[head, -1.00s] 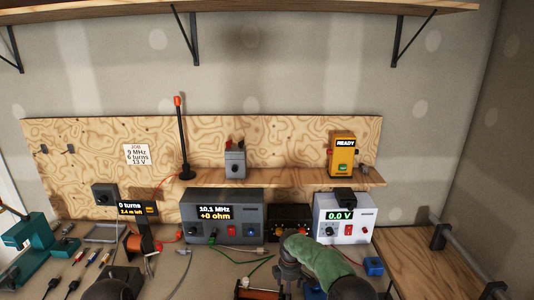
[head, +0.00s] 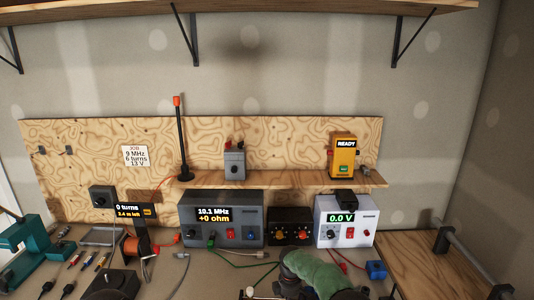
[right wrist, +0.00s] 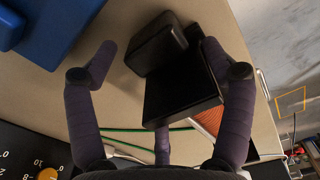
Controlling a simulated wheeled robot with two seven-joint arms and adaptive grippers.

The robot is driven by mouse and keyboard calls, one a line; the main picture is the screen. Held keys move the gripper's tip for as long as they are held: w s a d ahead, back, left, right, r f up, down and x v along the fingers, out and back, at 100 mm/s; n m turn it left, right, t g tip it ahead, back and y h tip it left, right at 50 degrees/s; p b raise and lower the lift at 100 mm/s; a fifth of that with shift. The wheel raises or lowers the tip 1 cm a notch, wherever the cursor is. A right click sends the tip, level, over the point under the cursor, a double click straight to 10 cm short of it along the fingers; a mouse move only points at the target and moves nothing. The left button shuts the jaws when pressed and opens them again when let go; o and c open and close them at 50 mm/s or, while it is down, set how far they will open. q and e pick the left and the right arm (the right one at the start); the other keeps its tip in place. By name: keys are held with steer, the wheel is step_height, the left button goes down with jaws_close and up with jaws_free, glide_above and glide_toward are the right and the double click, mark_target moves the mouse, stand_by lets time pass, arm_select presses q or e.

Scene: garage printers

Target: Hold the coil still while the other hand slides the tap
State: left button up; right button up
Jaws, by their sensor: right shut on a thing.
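In the right wrist view the coil's copper winding (right wrist: 207,122) shows as a small patch behind a black block (right wrist: 180,90) with a raised black tab. My right gripper (right wrist: 158,68) has its fingers around this block and is shut on it; the block hides most of the coil. In the head view my right gripper (head: 290,275) is at the bottom edge, below a green-sleeved link of mine, and only a sliver of the coil's place shows. I cannot tell the tap apart from the block. My left gripper is not in view.
A grey analyzer (head: 222,217) reads 10.1 MHz and +0 ohm. A white supply (head: 345,221) reads 0.0 V. A black knobbed box (head: 290,232) stands between them. A blue block (head: 376,270) is at right. An orange wire spool (head: 137,247) and a dark box (head: 110,285) are at left.

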steer(key=shift+s+a+f, duration=0.1)
steer(key=c, duration=0.5)
steer(key=shift+f, duration=0.1)
stand_by(0.4)
steer(key=o, duration=1.6)
steer(key=shift+f, duration=0.1)
steer(key=shift+r, duration=0.25)
